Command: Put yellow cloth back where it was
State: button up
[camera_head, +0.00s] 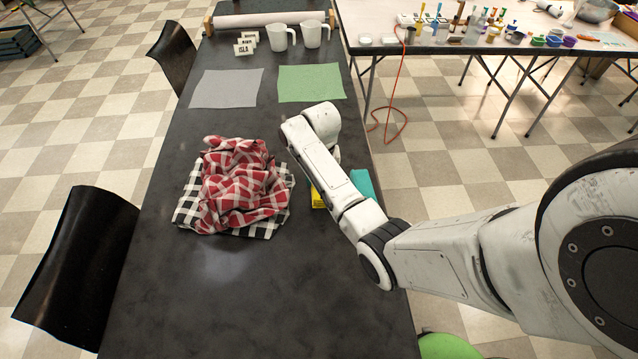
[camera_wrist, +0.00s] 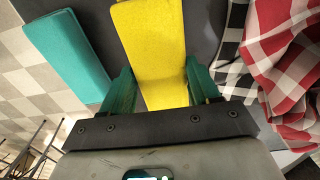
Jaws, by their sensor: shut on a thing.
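The yellow cloth (camera_wrist: 155,45) is a flat, bar-like strip in the wrist view, between the two teal fingers of my gripper (camera_wrist: 160,80). My gripper is shut on it. In the head view only a small part of the yellow cloth (camera_head: 318,198) shows beside my arm, near the table's right edge. My fingers are hidden there behind the arm. I cannot tell whether the cloth touches the table.
A teal cloth (camera_wrist: 66,58) lies beside the yellow one, at the edge of the black table (camera_head: 230,285). A red checked cloth (camera_head: 240,185) lies heaped on a black-and-white checked cloth (camera_head: 187,208). Grey (camera_head: 226,88) and green (camera_head: 310,82) sheets lie farther back.

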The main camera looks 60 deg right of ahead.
jog(key=shift+w+d+f, duration=0.3)
jog(key=shift+w+f, duration=0.15)
jog(key=shift+f, duration=1.7)
jog(key=shift+f, duration=0.1)
jog(key=o, duration=0.9)
jog(key=shift+o, duration=0.2)
